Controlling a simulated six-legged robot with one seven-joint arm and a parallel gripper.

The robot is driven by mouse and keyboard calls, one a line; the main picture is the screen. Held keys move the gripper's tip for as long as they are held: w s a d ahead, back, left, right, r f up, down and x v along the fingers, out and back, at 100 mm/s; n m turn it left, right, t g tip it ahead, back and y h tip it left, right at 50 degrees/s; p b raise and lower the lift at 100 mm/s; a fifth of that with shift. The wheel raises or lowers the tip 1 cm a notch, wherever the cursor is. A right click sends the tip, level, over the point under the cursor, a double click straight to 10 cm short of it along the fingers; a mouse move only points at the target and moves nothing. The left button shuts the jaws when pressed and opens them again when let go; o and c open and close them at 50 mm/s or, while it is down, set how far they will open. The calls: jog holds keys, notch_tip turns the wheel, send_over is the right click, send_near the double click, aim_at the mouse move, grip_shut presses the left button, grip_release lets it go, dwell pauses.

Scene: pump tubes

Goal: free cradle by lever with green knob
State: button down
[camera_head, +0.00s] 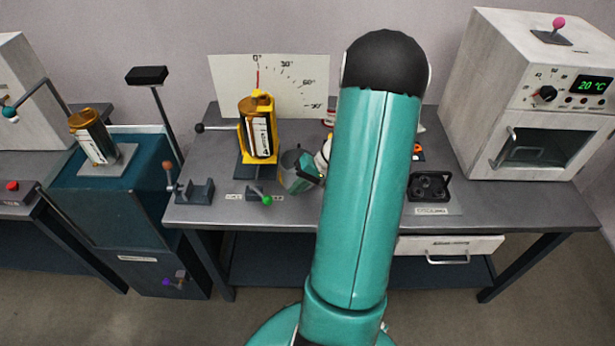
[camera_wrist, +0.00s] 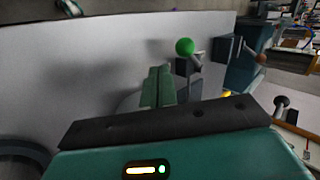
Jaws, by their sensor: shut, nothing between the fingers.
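The lever with the green knob (camera_head: 267,201) sits near the front edge of the bench, in front of the yellow cradle (camera_head: 243,142). In the wrist view the green knob (camera_wrist: 184,47) stands beyond my gripper (camera_wrist: 158,70), a little right of the fingertips. The fingers are shut, with nothing seen between them, and appear apart from the knob. In the head view my gripper (camera_head: 311,170) is just right of the lever, partly hidden by my arm.
A lever with a brown knob (camera_head: 169,166) stands left of the green one. A black-knobbed handle (camera_head: 200,128) reaches left from the cradle. A white oven-like box (camera_head: 530,100) stands at the right. A teal cabinet (camera_head: 112,190) with another bottle stands left.

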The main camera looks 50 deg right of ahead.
aim_at(267, 200)
jog(key=shift+w+a+f, duration=0.3)
jog(key=shift+w+a, duration=0.45)
jog(key=shift+a, duration=0.1)
jog(key=shift+w+a+f, duration=0.3)
jog(key=shift+w+a, duration=0.4)
jog(key=shift+a, duration=0.15)
